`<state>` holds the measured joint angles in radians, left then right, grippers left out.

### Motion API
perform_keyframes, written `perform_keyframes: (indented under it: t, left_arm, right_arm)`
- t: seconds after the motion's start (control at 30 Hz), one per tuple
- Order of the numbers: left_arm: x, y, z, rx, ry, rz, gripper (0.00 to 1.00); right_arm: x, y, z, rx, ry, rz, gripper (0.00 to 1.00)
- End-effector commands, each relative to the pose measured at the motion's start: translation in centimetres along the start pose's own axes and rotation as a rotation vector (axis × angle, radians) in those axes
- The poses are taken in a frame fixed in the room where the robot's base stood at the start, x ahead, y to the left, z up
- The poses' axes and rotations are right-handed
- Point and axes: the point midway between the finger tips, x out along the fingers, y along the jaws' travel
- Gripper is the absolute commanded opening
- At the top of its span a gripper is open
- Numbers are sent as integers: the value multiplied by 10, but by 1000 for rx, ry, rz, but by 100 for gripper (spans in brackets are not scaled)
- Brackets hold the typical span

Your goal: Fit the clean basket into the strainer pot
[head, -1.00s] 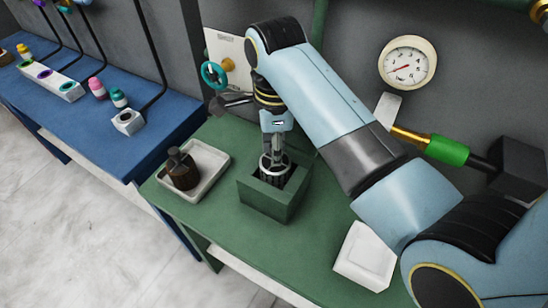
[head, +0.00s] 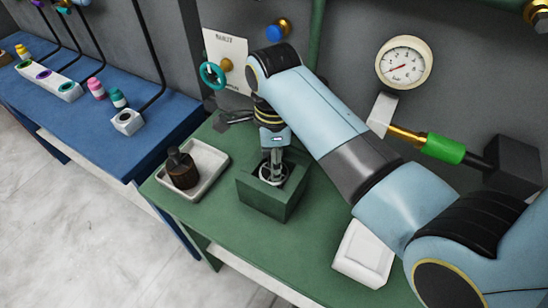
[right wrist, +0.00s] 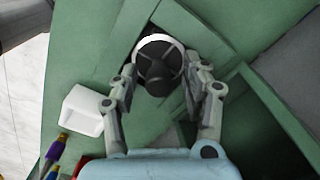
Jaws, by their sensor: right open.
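The strainer pot, a green square box (head: 268,200), stands on the green bench with its top opening facing up. The basket, dark with a pale rim (head: 272,174), sits within that opening in the head view; its lower part is hidden. The basket also shows in the right wrist view (right wrist: 159,66), its round dark top framed by a white rim. My right gripper (head: 275,166) points down at the pot. In the right wrist view it (right wrist: 160,80) is open, with one finger on each side of the basket. My left gripper is not in view.
A gauge (head: 404,62) and a green-sleeved pipe (head: 443,149) are behind. The front bench surface is clear.

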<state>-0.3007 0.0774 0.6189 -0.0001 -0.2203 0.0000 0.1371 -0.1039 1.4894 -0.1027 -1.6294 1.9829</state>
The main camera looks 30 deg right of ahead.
Motion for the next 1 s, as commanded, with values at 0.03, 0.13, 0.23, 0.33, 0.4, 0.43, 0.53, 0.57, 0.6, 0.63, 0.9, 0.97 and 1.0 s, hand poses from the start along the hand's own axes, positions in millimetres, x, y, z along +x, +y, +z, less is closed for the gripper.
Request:
perform_keyframes:
  t: [0.03, 0.13, 0.23, 0.33, 0.4, 0.43, 0.53, 0.57, 0.6, 0.63, 0.9, 0.97, 1.0]
  left_arm:
    - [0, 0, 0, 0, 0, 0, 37]
    - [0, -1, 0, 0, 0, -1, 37]
    - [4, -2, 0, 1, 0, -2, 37]
    - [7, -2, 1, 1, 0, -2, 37]
    - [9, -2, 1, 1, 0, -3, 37]
    - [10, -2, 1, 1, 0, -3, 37]
    - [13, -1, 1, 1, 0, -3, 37]
    - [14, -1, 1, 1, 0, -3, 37]
    - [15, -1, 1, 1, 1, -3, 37]
    - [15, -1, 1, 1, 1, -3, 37]
    - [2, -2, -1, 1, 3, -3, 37]
    - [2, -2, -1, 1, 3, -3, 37]
    - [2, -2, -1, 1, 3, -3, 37]
  right_arm:
    - [0, 0, 0, 0, 0, 0, 47]
    - [-5, 0, 0, 0, -1, -1, 47]
    - [-17, -1, 1, 0, -3, -4, 47]
    - [-38, -1, 1, 0, -3, -5, 47]
    - [-55, -1, 0, 1, -3, -6, 47]
    - [-62, -1, 1, 1, -2, -5, 47]
    - [-84, -1, 1, 1, -3, -6, 47]
    - [-90, -1, 1, 0, -3, -4, 47]
    - [-97, -1, 1, 0, -3, -3, 47]
    - [-102, 0, 1, 0, -3, -3, 47]
    - [-124, 0, 0, 0, 0, 0, 47]
    - [-124, 0, 0, 0, 0, 0, 47]
    - [-124, 0, 0, 0, 0, 0, 47]
